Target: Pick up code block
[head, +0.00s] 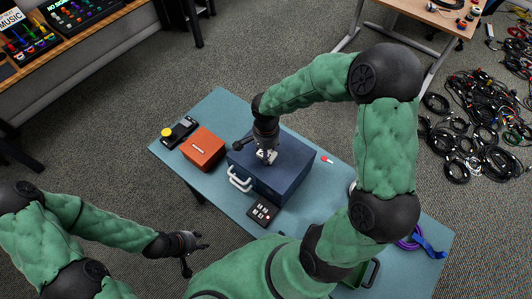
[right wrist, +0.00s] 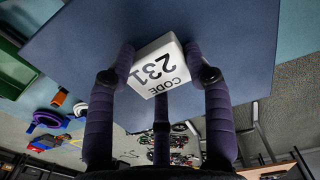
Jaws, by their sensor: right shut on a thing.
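The code block (right wrist: 160,66) is white and marked "CODE 231". In the right wrist view it sits between the dark fingers of my right gripper (right wrist: 160,75), which is shut on it. In the head view the block (head: 265,157) shows small and white under my right gripper (head: 266,152), over the lid of the dark blue case (head: 290,165). I cannot tell whether the block touches the lid. My left gripper (head: 194,254) is empty, with its fingers apart, off the table's near left side.
On the teal table (head: 225,103) are an orange box (head: 203,148), a black device with a yellow button (head: 180,133), a dark keypad (head: 263,211) in front of the case, and a small red item (head: 327,159). A blue strap (head: 428,242) lies at the right. Cables (head: 480,125) cover the floor.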

